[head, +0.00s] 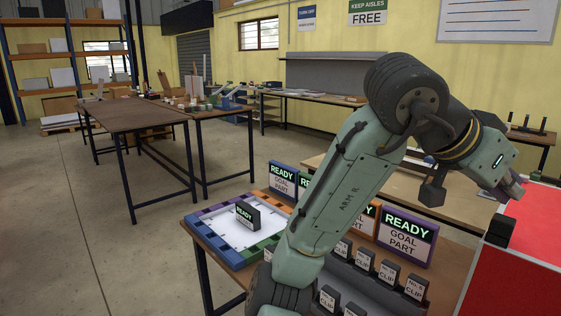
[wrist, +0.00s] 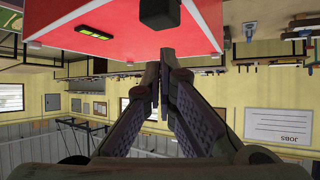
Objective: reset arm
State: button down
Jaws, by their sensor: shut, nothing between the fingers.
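My arm (head: 345,185) rises over the front table in the head view, bends at the top and reaches right towards a red surface (head: 530,225). In the wrist view my gripper (wrist: 160,62) has its two fingers together with nothing between them. The picture there is turned over, and the red thing (wrist: 130,25) with a dark block (wrist: 159,14) on it is at the top, beyond the fingertips. In the head view the gripper end is small at the right and its fingers are hard to make out.
The front table holds a white panel in a coloured frame (head: 205,240), a dark READY block (head: 247,215) on the panel, several "READY GOAL PART" signs (head: 408,237) and dark clip blocks (head: 388,272). A brown table (head: 130,115) stands further back. Open floor (head: 75,220) lies at left.

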jog(key=shift+r+p, duration=0.35)
jog(key=shift+r, duration=0.4)
